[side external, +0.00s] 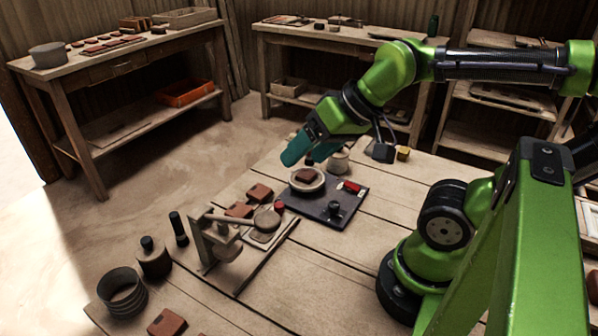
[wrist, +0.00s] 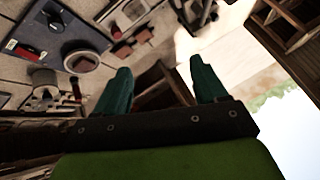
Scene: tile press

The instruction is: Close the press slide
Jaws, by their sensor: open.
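The wooden press (side external: 217,243) stands at the near left of the table, with a lever arm across its top. The red knob also shows at the top of the wrist view (wrist: 117,32). My gripper (side external: 292,150) is open and empty, high above the far side of the table, apart from the press. Its two teal fingers (wrist: 160,67) are spread in the wrist view. The press's inside is hidden.
A dark panel (side external: 325,214) right of the slide carries a round dish with a brown tile (side external: 306,175), a red handle (side external: 350,187) and a black knob (side external: 334,207). Brown tiles (side external: 259,193) lie beside the slide. A ribbed pot (side external: 122,293) stands at the near left.

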